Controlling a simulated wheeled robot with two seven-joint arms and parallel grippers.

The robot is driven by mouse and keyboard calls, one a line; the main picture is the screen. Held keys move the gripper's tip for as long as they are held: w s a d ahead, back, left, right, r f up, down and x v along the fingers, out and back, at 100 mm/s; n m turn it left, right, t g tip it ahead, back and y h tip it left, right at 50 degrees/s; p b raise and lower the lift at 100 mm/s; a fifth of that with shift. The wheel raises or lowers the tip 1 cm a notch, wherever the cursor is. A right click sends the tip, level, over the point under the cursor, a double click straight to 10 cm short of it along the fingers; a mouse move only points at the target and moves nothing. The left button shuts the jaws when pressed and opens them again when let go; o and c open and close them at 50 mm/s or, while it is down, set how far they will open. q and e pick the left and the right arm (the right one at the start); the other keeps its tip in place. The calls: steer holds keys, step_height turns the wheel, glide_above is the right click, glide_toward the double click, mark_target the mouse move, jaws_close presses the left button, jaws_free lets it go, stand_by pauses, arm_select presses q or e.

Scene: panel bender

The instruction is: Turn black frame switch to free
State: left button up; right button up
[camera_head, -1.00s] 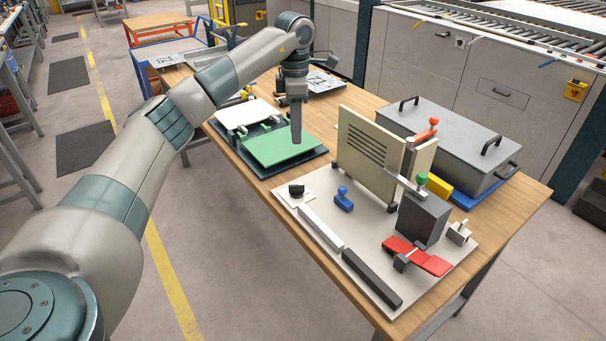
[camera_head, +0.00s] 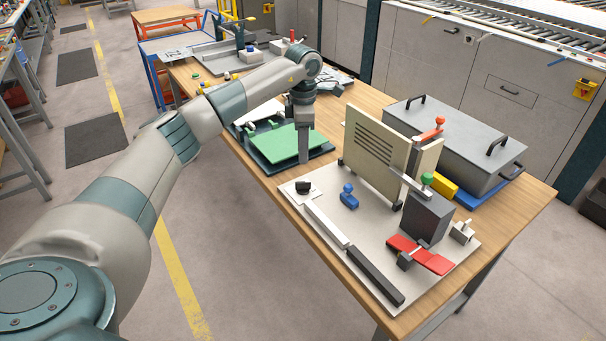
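The black switch (camera_head: 303,187) is a small dark knob on a white square base, at the left corner of a light grey plate (camera_head: 335,268) on the wooden table. My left gripper (camera_head: 304,159) points down just above and behind the knob in the picture, near the green board's right edge. A small gap shows between its tip and the knob. Its fingers show as one narrow grey bar, so I cannot tell whether they are open or shut. My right gripper is not in view.
A blue knob (camera_head: 348,196) and an upright beige slotted panel (camera_head: 375,150) stand right of the switch. A white and black bar (camera_head: 375,277) lies in front. The green board (camera_head: 285,146) is behind left. A grey lidded box (camera_head: 450,135) stands at the right.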

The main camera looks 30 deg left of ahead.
mark_target(303, 182)
arm_select(q)
step_height(303, 182, down, 9)
steer(key=p, duration=0.2)
steer(key=shift+f+p, duration=0.2)
steer(key=shift+p, duration=0.15)
steer(key=shift+f, duration=0.5)
steer(key=shift+c, duration=0.7)
jaws_close()
